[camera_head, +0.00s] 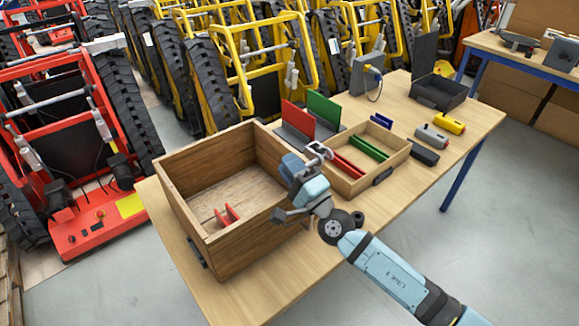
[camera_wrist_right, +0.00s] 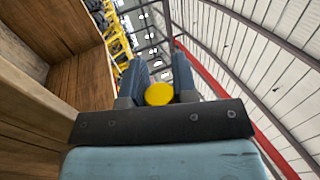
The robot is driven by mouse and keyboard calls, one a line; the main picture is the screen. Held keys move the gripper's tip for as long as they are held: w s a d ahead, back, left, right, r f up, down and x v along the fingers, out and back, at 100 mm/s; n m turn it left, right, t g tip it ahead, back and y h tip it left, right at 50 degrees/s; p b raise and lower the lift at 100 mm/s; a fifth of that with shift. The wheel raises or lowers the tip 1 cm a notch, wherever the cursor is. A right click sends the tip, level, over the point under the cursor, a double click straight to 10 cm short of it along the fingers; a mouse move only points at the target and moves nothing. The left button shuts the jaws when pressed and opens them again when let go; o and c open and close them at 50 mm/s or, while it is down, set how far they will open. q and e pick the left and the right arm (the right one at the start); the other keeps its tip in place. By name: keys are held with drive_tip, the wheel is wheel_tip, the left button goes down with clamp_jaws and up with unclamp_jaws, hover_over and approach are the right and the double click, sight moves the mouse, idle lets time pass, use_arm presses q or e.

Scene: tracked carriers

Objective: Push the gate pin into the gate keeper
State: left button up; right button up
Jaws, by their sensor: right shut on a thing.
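My right gripper (camera_head: 296,167) is beside the right wall of the large wooden box, near its far right corner. In the wrist view, its two dark fingers (camera_wrist_right: 159,88) are shut on a piece with a round yellow end (camera_wrist_right: 159,94). This piece may be the gate pin; its other end is hidden. A small grey-white bracket (camera_head: 319,150) shows just beyond the fingers in the head view. I cannot tell whether it is the gate keeper or part of what I hold. My left gripper is not in view.
The wooden box (camera_head: 178,196) holds two small red plates (camera_head: 228,215). A shallow wooden tray (camera_head: 347,188) with red and green strips stands to the right. Red and green upright panels (camera_head: 322,107) stand behind. Yellow (camera_head: 452,123) and grey handles lie farther right. Tracked carriers line the back.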

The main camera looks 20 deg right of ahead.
drive_tip(key=shift+w+d, duration=0.1)
drive_tip(key=shift+d, duration=0.15)
drive_tip(key=shift+w+d, duration=0.15)
drive_tip(key=shift+d, duration=0.3)
drive_tip(key=shift+w+d+b, duration=0.3)
drive_tip(key=shift+d+b, duration=0.1)
drive_tip(key=shift+d, duration=0.35)
drive_tip(key=shift+w+d+b, duration=0.3)
drive_tip(key=shift+d+b, duration=0.1)
drive_tip(key=shift+d, duration=0.3)
idle(1.6)
drive_tip(key=o, duration=1)
